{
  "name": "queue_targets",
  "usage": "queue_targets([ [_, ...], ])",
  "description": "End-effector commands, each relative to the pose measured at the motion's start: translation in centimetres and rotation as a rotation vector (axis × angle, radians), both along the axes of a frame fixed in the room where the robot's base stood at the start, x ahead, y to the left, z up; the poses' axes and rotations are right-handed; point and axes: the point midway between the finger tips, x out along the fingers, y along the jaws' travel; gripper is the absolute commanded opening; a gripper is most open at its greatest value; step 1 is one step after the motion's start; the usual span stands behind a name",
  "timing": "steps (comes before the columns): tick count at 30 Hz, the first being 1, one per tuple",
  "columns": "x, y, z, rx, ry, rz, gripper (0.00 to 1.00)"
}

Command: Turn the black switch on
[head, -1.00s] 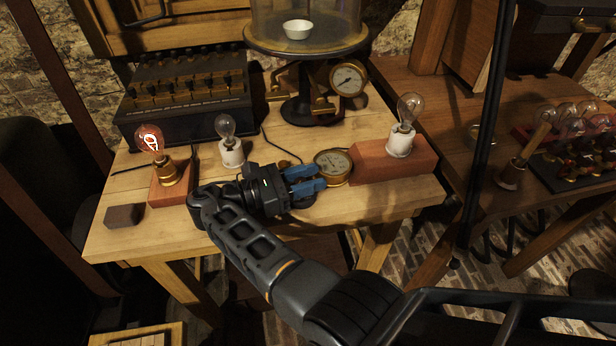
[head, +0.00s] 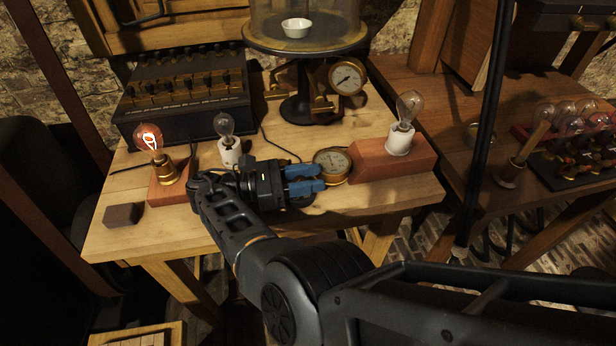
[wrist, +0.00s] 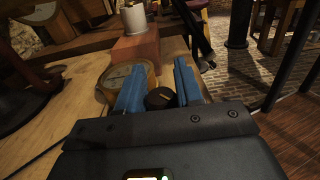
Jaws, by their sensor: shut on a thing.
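My gripper (head: 318,178) is low over the front of the wooden table, its blue fingers pointing right. In the wrist view, the black switch (wrist: 160,98) is a round dark knob with a pale mark on top, between the two blue fingers (wrist: 159,66). The fingers are shut on it. In the head view the gripper mostly hides the switch. A brass dial gauge (head: 332,166) lies just beyond the fingertips; it also shows in the wrist view (wrist: 128,82).
A clear bulb on a white socket (head: 399,142) stands on a red-brown block (head: 372,163) at right. A glowing bulb (head: 149,138) is at left, another unlit bulb (head: 225,127) behind my gripper. A dark block (head: 121,215) lies front left. A bell-jar stand (head: 300,108) is behind.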

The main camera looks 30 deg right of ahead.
Motion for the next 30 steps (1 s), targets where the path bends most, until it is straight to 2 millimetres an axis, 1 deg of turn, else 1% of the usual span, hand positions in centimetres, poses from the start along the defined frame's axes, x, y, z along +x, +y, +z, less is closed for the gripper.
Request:
queue_targets([
  [4,-0.1,-0.1,0.0,0.000,0.001,-0.003,0.05],
  [5,-0.1,-0.1,0.0,0.000,0.001,-0.003,0.36],
  [11,0.0,-0.1,0.0,0.000,0.001,-0.002,0.56],
  [20,0.0,0.0,0.3,0.000,-0.001,-0.001,0.56],
  [23,0.0,0.0,1.2,-0.001,-0.003,0.000,0.56],
  [29,-0.1,0.0,4.7,-0.002,-0.005,-0.001,0.56],
  [30,-0.5,-0.8,4.7,-0.002,0.000,-0.003,0.56],
])
